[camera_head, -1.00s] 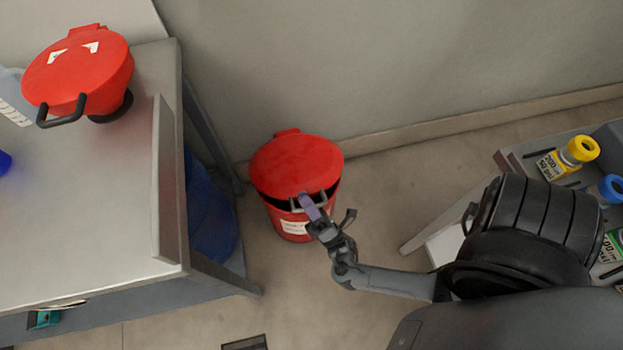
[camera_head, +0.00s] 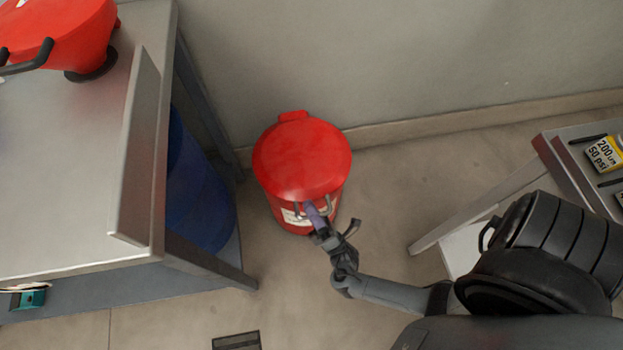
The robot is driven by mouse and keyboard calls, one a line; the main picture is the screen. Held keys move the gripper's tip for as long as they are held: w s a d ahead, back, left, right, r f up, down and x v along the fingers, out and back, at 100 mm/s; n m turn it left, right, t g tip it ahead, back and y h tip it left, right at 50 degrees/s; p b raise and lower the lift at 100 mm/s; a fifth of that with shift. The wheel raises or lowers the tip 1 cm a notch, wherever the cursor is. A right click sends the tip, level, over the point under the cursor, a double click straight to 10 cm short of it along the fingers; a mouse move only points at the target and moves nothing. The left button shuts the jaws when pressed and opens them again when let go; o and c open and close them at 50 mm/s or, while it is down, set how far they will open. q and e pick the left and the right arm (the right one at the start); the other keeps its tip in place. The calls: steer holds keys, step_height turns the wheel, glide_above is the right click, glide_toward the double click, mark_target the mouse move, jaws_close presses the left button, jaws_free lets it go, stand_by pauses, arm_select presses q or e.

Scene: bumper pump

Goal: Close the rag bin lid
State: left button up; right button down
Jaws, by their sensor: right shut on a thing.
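The red rag bin (camera_head: 274,211) stands on the floor by the wall, with a pale label on its front. Its round red lid (camera_head: 300,157) lies down over the rim, and no dark gap shows between lid and body. A grey lid handle (camera_head: 328,206) sticks out at the front. My right gripper (camera_head: 313,215) is at this handle, shut on it, with a purple-grey finger against the front of the bin. The finger partly hides the handle and the label. My left gripper is not in view.
A metal table (camera_head: 70,190) at left carries another red lidded container (camera_head: 60,35). A blue drum (camera_head: 200,190) stands under it. A grey rack (camera_head: 580,165) with a yellow-labelled item is at right. Floor (camera_head: 385,195) between bin and rack is clear.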

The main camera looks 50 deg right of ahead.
steer(key=shift+s+a, duration=0.1)
steer(key=shift+a, duration=0.05)
steer(key=c, duration=1.4)
jaws_free()
steer(key=shift+o, duration=1.4)
steer(key=shift+s+a+f, duration=0.1)
steer(key=shift+s, duration=0.1)
steer(key=shift+s+a, duration=0.15)
steer(key=shift+s, duration=0.05)
steer(key=shift+w+f, duration=0.1)
steer(key=shift+f, duration=0.25)
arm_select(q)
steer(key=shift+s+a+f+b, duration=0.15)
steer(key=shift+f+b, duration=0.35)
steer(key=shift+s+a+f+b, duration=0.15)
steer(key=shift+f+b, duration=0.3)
arm_select(e)
steer(key=v, duration=1)
steer(key=shift+s, duration=0.45)
